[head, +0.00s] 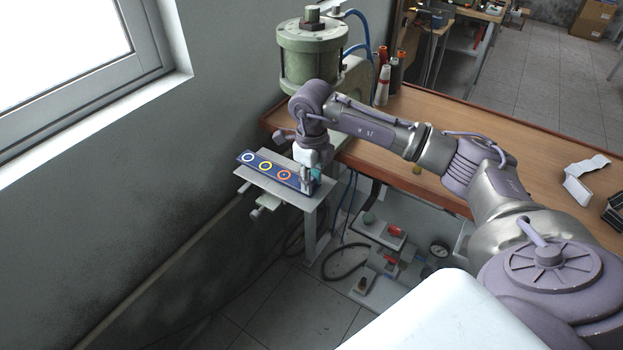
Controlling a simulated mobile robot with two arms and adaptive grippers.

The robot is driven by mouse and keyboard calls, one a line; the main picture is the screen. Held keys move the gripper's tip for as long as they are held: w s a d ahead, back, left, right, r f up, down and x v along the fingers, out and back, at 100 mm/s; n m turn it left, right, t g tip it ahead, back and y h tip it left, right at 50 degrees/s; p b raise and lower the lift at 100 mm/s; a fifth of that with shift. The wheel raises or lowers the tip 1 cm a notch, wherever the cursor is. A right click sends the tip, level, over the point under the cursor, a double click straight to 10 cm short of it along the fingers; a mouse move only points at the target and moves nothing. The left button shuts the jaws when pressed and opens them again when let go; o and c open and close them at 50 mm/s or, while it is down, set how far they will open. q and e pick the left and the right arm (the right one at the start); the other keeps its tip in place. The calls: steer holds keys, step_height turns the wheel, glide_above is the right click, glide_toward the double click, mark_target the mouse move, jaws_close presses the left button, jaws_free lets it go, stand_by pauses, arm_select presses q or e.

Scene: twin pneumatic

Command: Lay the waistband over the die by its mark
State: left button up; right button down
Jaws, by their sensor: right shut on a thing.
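The dark blue strip that looks like the waistband (275,171) lies flat on a small pale work plate (287,190). It bears a white, a yellow and an orange ring mark, in a row from left to right. My right gripper (308,183) is at the strip's right end, shut on it as far as I can see. A small teal patch shows beside the fingers; I cannot tell what it is. The die is not clearly visible; the gripper and wrist block part of the area by the green press (311,62). My left gripper is out of view.
The wooden bench (440,125) runs behind my right arm, with thread cones (383,86) beside the press. A folded pale piece (582,180) lies at its right. Below are a gauge (439,249), valves and hoses. The wall and window close off the left.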

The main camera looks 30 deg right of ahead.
steer(key=c, duration=0.8)
jaws_free()
steer(key=shift+r, duration=0.1)
step_height(320, 180, up, 12)
steer(key=shift+f, duration=0.1)
